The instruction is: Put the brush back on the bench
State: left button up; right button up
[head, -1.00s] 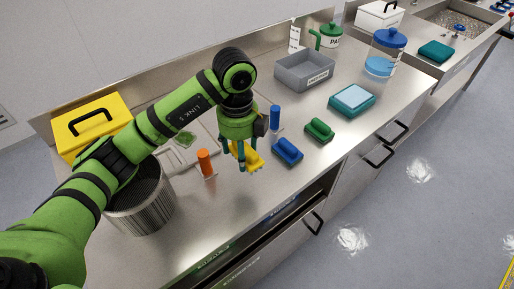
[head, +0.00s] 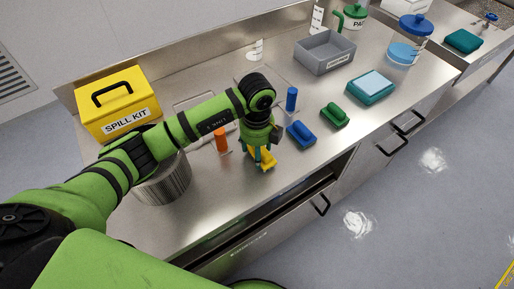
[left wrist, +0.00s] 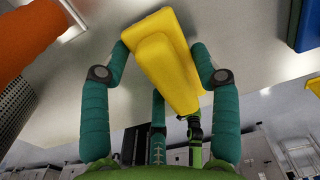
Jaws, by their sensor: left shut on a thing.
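The yellow brush (head: 263,161) is in my left gripper (head: 261,155), over the bench top (head: 205,205) near its front edge. In the left wrist view the yellow brush (left wrist: 165,60) lies tilted between the teal fingers (left wrist: 160,65), which close on it from both sides. I cannot tell whether the brush touches the bench. A blue brush (head: 301,134) and a green brush (head: 335,115) lie to its right in a row. My right gripper is out of view.
An orange cylinder (head: 221,140) stands left of the held brush, a blue cylinder (head: 291,98) behind. A steel pot (head: 165,185) and yellow spill kit (head: 118,105) stand left. A grey tray (head: 325,52) and teal box (head: 371,87) stand farther right. Bench space near the front is bare.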

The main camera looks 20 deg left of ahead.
pick_arm(q)
jog(key=shift+f, duration=0.1)
jog(key=o, duration=0.7)
jog(key=shift+f, duration=0.1)
jog(key=o, duration=0.3)
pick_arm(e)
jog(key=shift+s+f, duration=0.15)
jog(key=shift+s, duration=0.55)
pick_arm(q)
jog(key=shift+r, duration=0.35)
notch_tip(320, 180, up, 11)
jog(key=b, duration=0.3)
jog(key=shift+f, duration=0.1)
jog(key=shift+r, duration=0.5)
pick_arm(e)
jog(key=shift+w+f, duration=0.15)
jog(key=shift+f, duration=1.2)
